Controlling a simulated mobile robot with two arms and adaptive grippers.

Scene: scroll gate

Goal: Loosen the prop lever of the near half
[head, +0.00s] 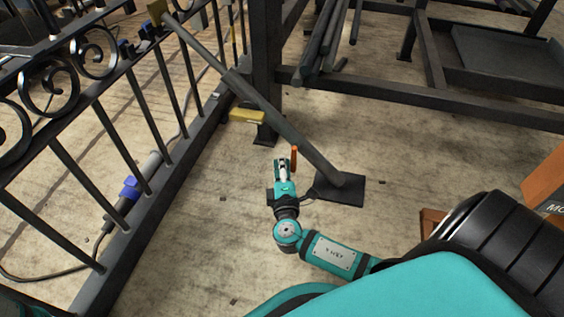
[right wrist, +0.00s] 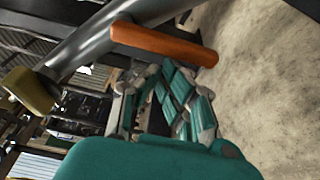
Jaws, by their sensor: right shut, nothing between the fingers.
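The near gate half (head: 150,110) is black iron with scrolls and bars, at the left in the head view. A grey prop (head: 262,108) slants from its top rail down to a dark foot plate (head: 340,190) on the floor. The orange prop lever (head: 294,158) stands out by the lower part of the prop. My right gripper (head: 282,163) is shut and empty, just left of the lever. In the right wrist view the lever (right wrist: 165,45) lies across, beyond my fingertips (right wrist: 150,78), beside the grey prop (right wrist: 95,35); contact cannot be told. My left gripper is out of view.
A yellow block (head: 247,116) sits by the dark post (head: 265,70) at the gate's edge. A dark steel rack with pipes (head: 330,40) stands behind. A blue-collared tool and cable (head: 130,187) lie beyond the bars. An orange box (head: 548,178) is at the right. Floor around the foot plate is clear.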

